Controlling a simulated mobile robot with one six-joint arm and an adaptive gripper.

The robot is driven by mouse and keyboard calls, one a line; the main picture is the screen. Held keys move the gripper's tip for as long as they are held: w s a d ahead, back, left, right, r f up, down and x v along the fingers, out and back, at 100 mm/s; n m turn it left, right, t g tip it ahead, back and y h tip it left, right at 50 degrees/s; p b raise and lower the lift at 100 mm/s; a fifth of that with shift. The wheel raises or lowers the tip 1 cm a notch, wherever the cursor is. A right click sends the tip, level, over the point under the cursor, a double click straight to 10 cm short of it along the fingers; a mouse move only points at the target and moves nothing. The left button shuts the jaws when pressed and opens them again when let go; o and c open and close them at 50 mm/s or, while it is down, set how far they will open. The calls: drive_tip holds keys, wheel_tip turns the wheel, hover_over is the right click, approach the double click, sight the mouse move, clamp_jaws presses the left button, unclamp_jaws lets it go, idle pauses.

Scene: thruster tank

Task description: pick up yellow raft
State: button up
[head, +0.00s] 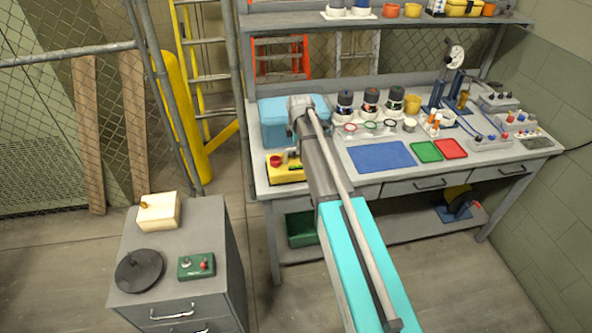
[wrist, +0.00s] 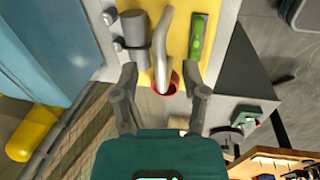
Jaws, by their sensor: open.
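The yellow raft (head: 285,173) lies on the front left corner of the workbench, with a red part on top. In the wrist view the raft (wrist: 176,72) lies beyond my fingers and carries a grey cylinder, a pale bent pipe, a green piece and a red ring. My gripper (wrist: 165,84) is open, its two fingers apart on either side of the raft's near end in the picture. Nothing is between the fingertips that I can tell is gripped. In the head view my own arm covers part of the bench, and the fingers are hard to make out.
A light-blue tank (head: 273,124) stands just behind the raft; it also shows in the wrist view (wrist: 50,40). A blue mat (head: 382,157), jars and instruments fill the bench to the right. A grey drawer cabinet (head: 160,275) with small items stands at left.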

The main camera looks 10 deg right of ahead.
sight(295, 159)
drive_tip(key=shift+w+f+b, duration=0.2)
drive_tip(key=shift+f+b, duration=0.6)
drive_tip(key=shift+f, duration=0.3)
clamp_jaws()
